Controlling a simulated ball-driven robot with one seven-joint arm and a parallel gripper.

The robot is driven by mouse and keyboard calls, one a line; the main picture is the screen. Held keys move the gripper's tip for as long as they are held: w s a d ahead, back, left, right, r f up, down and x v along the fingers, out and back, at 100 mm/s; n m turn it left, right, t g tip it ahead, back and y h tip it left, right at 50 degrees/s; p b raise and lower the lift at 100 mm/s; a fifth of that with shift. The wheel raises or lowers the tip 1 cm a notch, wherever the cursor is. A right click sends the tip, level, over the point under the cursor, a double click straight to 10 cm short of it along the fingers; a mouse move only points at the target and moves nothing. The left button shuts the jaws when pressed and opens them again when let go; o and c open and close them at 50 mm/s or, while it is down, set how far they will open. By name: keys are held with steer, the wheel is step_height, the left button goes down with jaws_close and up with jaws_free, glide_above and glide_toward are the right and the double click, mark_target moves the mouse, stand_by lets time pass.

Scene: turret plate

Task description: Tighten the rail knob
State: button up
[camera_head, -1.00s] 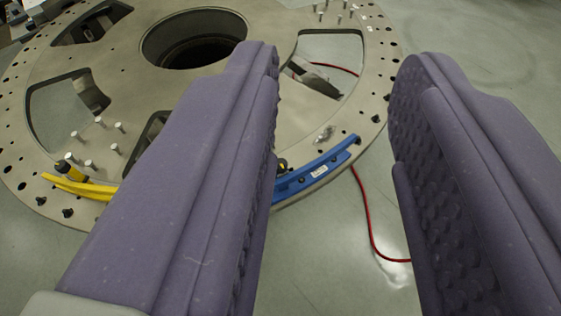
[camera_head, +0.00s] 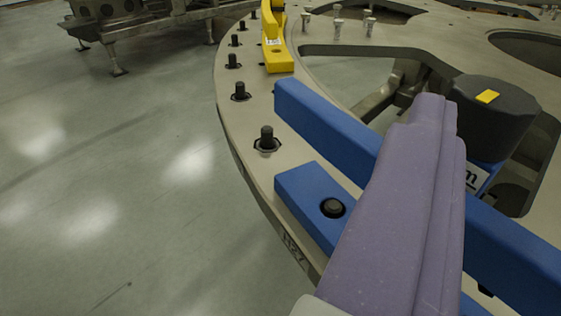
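The rail knob (camera_head: 505,120) is a large dark, faceted knob with a yellow mark on top. It sits on a blue part with a white label, beside a long blue rail (camera_head: 330,125) on the turret plate. One purple finger of my gripper (camera_head: 435,120) shows; its tip overlaps the knob's left edge in the picture. I cannot tell whether they touch. The other finger is not visible, so the gap between the fingers is unclear. The finger hides part of the blue rail and of a blue block (camera_head: 300,190) with a dark bolt.
The plate's rim (camera_head: 240,125) carries several dark bolts. A yellow rail piece (camera_head: 277,58) lies farther along it, with several metal pins (camera_head: 338,30) nearby. A metal stand (camera_head: 150,30) is at the back left. Open floor (camera_head: 110,200) fills the left.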

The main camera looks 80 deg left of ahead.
mark_target(493, 123)
steer(key=shift+y, duration=0.3)
steer(key=b+x, duration=0.1)
steer(key=x, duration=0.1)
steer(key=b+x, duration=0.1)
steer(key=x, duration=0.1)
steer(key=f+x, duration=0.1)
steer(key=x, duration=0.2)
steer(key=shift+s+a+b, duration=0.2)
steer(key=shift+s+b, duration=0.15)
steer(key=shift+b, duration=0.05)
steer(key=shift+w+a+r, duration=0.1)
steer(key=shift+w+a, duration=0.2)
steer(key=c, duration=0.9)
